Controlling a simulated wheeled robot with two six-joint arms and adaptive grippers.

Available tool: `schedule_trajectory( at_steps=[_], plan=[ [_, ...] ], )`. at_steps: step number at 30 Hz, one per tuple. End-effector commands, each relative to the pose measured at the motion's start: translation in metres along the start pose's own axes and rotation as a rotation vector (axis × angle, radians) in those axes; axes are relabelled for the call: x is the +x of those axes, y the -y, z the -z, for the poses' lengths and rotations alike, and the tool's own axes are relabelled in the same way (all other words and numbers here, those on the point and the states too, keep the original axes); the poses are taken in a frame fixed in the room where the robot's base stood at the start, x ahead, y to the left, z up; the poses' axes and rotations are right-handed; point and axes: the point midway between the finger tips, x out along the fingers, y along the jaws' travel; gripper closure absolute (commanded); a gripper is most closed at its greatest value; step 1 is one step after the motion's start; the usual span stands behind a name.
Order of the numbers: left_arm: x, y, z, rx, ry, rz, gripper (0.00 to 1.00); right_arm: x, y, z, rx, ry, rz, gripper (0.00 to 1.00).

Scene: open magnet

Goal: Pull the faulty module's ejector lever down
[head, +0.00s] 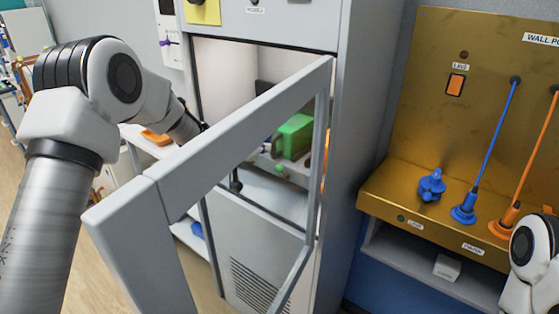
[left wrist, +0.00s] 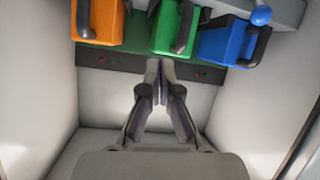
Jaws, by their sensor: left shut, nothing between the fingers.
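Three modules sit side by side in the cabinet: an orange module (left wrist: 98,20), a green module (left wrist: 165,30) and a blue module (left wrist: 222,42), each with a dark handle or lever. A blue ball (left wrist: 261,15) shows by the blue one. The green module (head: 296,134) also shows through the open door in the head view. My left gripper (left wrist: 160,75) is shut and empty, its tips just below the green module; contact cannot be told. In the head view it is largely hidden behind the door frame. My right gripper is out of view. Small reddish lights are too small to match to a module.
Pale inner walls (left wrist: 45,100) close in on both sides. A brass wall panel (head: 425,110) with blue and orange cables stands at right.

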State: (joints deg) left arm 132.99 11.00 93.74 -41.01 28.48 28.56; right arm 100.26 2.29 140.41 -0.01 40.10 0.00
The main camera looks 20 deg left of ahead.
Motion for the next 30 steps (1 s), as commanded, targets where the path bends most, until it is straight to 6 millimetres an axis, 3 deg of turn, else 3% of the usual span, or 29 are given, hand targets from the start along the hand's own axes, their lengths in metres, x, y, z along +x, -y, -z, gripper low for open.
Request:
schedule_trajectory(
  at_steps=[8,22,30],
  plan=[
    [0.011,-0.001,0.0,0.001,0.003,0.0,1.0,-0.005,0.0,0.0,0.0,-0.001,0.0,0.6],
    [0.099,-0.001,0.0,0.001,0.003,0.0,1.0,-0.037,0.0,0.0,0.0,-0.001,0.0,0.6],
    [0.088,-0.001,-0.034,-0.003,0.004,-0.001,1.0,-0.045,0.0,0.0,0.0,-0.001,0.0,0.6]
  ],
)
